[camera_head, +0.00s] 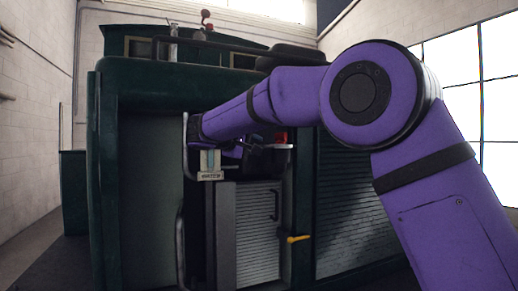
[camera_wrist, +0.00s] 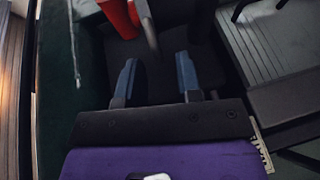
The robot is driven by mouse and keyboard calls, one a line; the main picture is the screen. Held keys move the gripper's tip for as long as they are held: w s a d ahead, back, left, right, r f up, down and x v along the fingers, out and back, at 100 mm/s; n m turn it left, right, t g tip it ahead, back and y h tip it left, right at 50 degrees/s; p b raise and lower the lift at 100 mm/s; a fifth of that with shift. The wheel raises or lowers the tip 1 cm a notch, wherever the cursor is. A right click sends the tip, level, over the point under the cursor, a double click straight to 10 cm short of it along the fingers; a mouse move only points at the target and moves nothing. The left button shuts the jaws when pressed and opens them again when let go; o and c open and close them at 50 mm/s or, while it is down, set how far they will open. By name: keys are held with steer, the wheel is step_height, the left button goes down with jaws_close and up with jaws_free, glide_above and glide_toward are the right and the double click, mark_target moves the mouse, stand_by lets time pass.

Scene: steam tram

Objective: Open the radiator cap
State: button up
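My gripper (camera_wrist: 156,70) shows in the wrist view as two blue fingers set apart, with nothing between them. In the head view, my purple arm reaches into the dark green steam tram (camera_head: 150,80) and mostly hides the gripper. A red part (camera_wrist: 118,14) stands beyond the left finger in the wrist view, next to a grey metal bar. A small red part (camera_head: 280,137) also shows beside my wrist in the head view. I cannot tell whether either is the radiator cap. No part is clearly recognisable as that cap.
A metal handrail (camera_head: 183,220) stands left of a slatted panel (camera_head: 257,240). A yellow lever (camera_head: 298,239) sticks out low on the front. A small labelled plate (camera_head: 210,176) is by my wrist. Open floor lies at the left, by the wall.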

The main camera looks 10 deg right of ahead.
steer(key=shift+x, duration=1.45)
jaws_close()
steer(key=shift+r, duration=0.2)
